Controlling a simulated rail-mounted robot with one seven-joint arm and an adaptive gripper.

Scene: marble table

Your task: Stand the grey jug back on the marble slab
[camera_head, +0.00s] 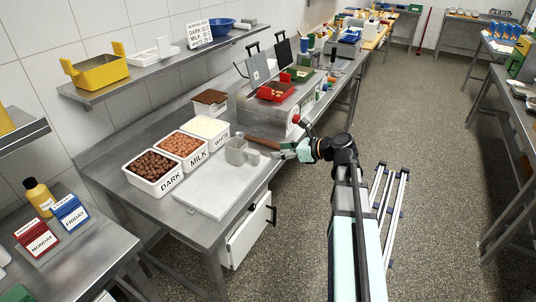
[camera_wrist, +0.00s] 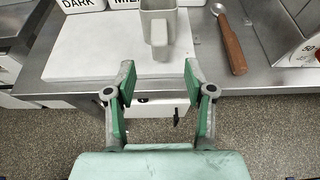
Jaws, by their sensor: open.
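The grey jug (camera_head: 237,152) stands upright at the back right part of the white marble slab (camera_head: 215,196). Its handle points toward my gripper. In the wrist view the jug (camera_wrist: 157,22) is at the top middle, its top cut off by the picture edge, with the handle facing the camera. The slab (camera_wrist: 85,58) spreads below and left of it. My gripper (camera_head: 288,150) is to the right of the jug, above the table's front edge. In the wrist view my gripper (camera_wrist: 158,80) is open and empty, its fingers apart on either side of the handle's line, not touching it.
Bins labelled DARK (camera_head: 154,172), MILK (camera_head: 183,148) and WHITE (camera_head: 205,130) line the slab's back side. A wooden-handled scoop (camera_wrist: 232,45) lies right of the slab. A drawer (camera_head: 247,235) hangs under the table. The slab's front left is clear.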

